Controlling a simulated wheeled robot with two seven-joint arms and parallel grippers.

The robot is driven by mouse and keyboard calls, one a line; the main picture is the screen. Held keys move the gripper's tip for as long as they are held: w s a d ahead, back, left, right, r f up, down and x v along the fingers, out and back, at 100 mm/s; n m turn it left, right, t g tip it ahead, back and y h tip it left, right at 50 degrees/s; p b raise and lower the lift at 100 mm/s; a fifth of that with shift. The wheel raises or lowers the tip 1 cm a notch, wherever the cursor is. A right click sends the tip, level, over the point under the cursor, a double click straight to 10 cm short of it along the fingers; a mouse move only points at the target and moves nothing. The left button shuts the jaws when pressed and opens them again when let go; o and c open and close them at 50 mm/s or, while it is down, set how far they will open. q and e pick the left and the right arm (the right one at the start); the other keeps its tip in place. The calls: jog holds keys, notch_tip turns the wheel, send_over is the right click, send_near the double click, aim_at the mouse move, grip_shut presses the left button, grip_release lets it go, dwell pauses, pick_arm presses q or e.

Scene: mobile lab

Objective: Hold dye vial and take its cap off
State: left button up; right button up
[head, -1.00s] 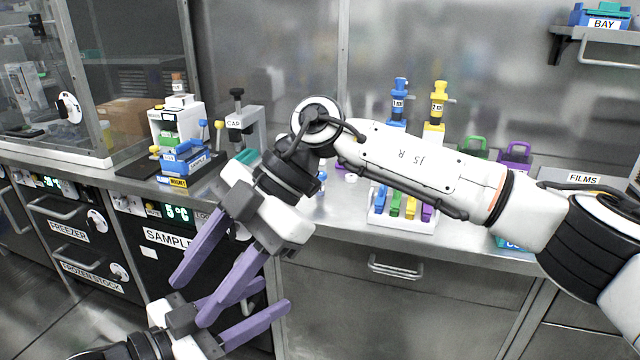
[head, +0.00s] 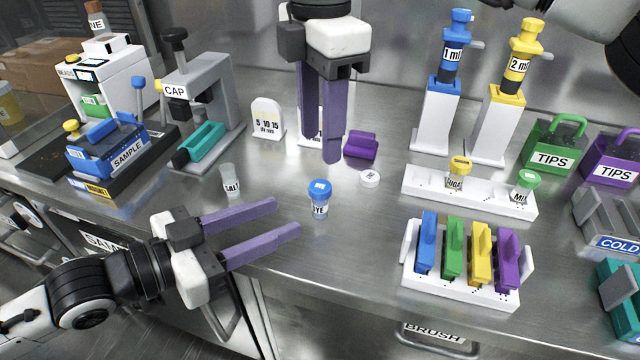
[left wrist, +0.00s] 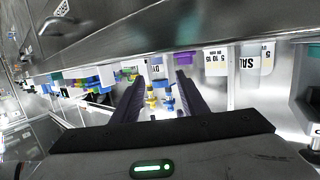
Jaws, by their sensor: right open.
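The dye vial (head: 319,205) stands upright on the steel counter. Its blue cap (head: 319,187) is on it. In the left wrist view the vial (left wrist: 157,72) shows ahead, between the two fingers. My left gripper (head: 287,217) is open, its purple fingers pointing at the vial from the left at the counter's front edge. The vial is just beyond the fingertips, apart from them. My right gripper (head: 320,148) is open and empty, pointing down behind the vial, its fingers partly overlapping each other in the picture.
A salt vial (head: 230,181) stands left of the dye vial. A white round piece (head: 370,178) and a purple block (head: 361,146) lie behind it. A white vial rack (head: 480,203) and a rack of coloured clips (head: 460,282) stand right. The cap press (head: 205,85) is back left.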

aim_at(314, 207)
pick_arm(q)
jog(key=x, duration=0.9)
jog(key=shift+d, duration=0.3)
jog(key=shift+c, duration=0.2)
grip_shut()
